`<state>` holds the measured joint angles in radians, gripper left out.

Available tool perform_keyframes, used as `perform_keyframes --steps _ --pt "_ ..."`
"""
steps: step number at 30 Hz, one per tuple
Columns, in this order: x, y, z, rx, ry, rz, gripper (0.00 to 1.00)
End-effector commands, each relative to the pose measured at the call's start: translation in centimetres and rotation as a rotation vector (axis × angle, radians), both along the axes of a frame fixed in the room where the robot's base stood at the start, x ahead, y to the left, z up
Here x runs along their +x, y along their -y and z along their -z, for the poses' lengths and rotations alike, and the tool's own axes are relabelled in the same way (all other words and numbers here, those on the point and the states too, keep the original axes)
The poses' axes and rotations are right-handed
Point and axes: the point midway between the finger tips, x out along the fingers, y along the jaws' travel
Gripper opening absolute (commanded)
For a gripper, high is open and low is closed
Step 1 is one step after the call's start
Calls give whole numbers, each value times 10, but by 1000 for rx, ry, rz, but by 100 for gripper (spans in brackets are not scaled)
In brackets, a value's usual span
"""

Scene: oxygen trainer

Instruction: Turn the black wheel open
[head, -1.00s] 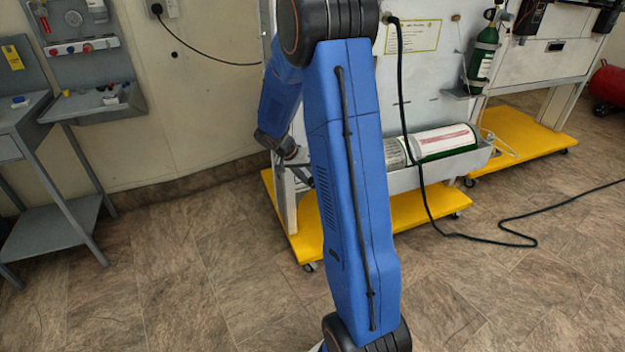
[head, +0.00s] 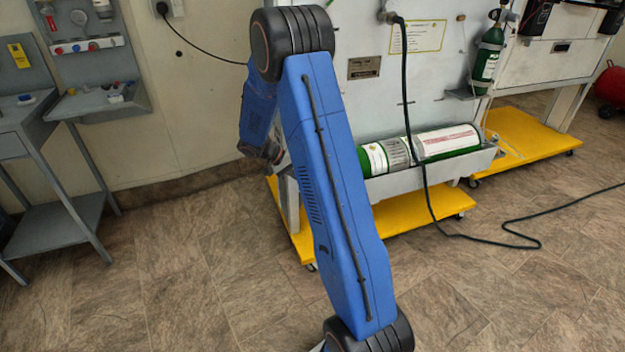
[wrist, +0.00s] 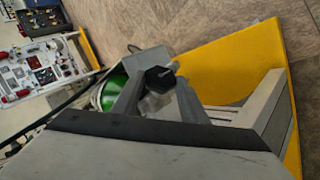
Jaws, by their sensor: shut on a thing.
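The black wheel (wrist: 160,79) shows in the wrist view as a dark, many-sided knob with a light centre. My gripper (wrist: 158,88) has its two grey fingers on either side of it and is shut on it. The green cylinder (wrist: 114,92) is partly hidden behind the left finger. In the head view the cylinder (head: 447,142) lies in a grey trough, with white and grey label bands. My blue arm covers the area to its left, and the wheel and fingertips are hidden there.
The grey stand has a yellow wheeled base (head: 425,211). A black hose (head: 424,170) hangs in front of the trough and runs across the floor to the right. A small upright green cylinder (head: 487,55) hangs on the panel. A grey side table (head: 62,215) stands left. Tiled floor in front is free.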

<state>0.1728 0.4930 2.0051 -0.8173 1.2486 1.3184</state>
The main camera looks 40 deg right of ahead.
Motion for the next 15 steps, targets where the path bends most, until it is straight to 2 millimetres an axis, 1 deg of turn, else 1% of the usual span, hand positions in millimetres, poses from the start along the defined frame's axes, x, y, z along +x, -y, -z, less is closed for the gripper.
perform_keyframes --steps 7,8,9,10,15 --pt "0 0 0 1 0 -1 17" --pt "0 0 0 1 0 -1 46" --pt "0 0 0 1 0 -1 56" --pt "0 0 0 1 0 -1 58" --pt "0 0 0 1 1 0 58"
